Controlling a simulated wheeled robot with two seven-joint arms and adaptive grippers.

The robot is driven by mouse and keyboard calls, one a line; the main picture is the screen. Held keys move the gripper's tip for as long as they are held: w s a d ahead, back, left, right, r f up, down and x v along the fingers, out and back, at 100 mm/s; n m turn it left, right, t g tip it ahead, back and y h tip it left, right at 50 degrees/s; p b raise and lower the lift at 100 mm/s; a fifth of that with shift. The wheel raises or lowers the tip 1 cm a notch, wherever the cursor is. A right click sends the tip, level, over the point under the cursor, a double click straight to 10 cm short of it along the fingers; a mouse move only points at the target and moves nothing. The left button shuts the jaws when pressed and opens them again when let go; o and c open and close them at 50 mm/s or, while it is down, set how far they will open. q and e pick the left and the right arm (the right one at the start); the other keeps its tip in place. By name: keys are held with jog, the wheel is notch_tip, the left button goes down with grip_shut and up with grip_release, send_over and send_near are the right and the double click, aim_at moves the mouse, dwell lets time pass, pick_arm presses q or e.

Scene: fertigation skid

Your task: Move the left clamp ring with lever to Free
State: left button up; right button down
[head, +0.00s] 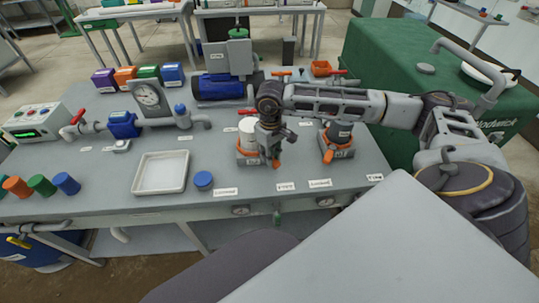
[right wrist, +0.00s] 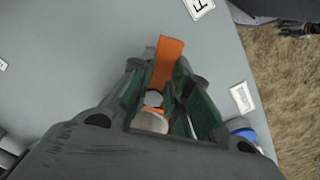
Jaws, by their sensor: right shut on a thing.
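The left clamp ring with lever is orange (head: 245,158) and sits around the base of a pale upright cylinder (head: 248,133) on the grey bench. Its orange lever (head: 276,163) shows just below my right gripper (head: 272,150). In the right wrist view the orange lever (right wrist: 167,58) sticks out between the green-padded fingers of my right gripper (right wrist: 160,92), which is shut on it. The palm hides part of the ring. A second orange clamp ring (head: 328,155) sits around a dark cylinder to the right. My left gripper is out of view.
White label cards lie along the bench front, one (head: 285,187) near the left clamp. A blue cap (head: 203,180) and a white tray (head: 160,173) stand to the left. My right arm passes above the second clamp. A blue motor (head: 218,88) stands behind.

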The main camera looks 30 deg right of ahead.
jog(key=c, duration=1.4)
grip_release()
jog(key=shift+w+d+r, duration=0.15)
jog(key=shift+d, duration=0.05)
jog(key=shift+o, duration=0.2)
notch_tip(320, 180, up, 12)
